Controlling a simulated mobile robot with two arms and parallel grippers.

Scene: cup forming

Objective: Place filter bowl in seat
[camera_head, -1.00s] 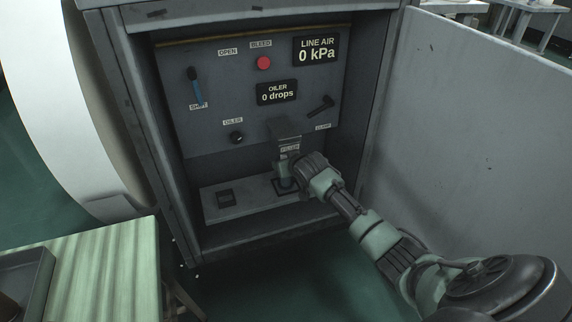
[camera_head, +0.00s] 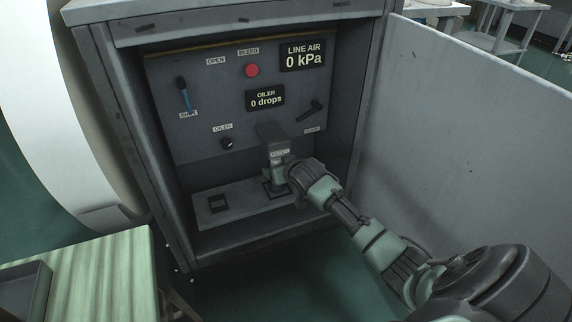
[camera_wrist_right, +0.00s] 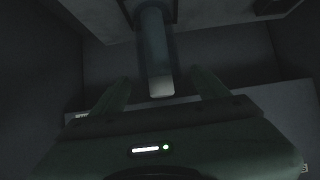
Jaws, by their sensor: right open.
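The filter bowl (camera_head: 272,179) is a small grey-green piece below the grey block labelled FILTER (camera_head: 272,140) in the cabinet. In the right wrist view it seems to be the upright cylinder (camera_wrist_right: 154,50) with a pale end; its other end meets a dark square frame. I cannot tell how well it is seated. My right gripper (camera_head: 294,182) is just right of the bowl in the head view. In the right wrist view the gripper (camera_wrist_right: 160,84) is open, its fingers apart with the cylinder's pale end between or just beyond them. My left gripper is not in view.
The cabinet's back panel carries a blue-handled lever (camera_head: 184,97), a red bleed button (camera_head: 252,71), an oiler knob (camera_head: 227,143) and a clamp lever (camera_head: 310,111). Cabinet side walls limit room.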

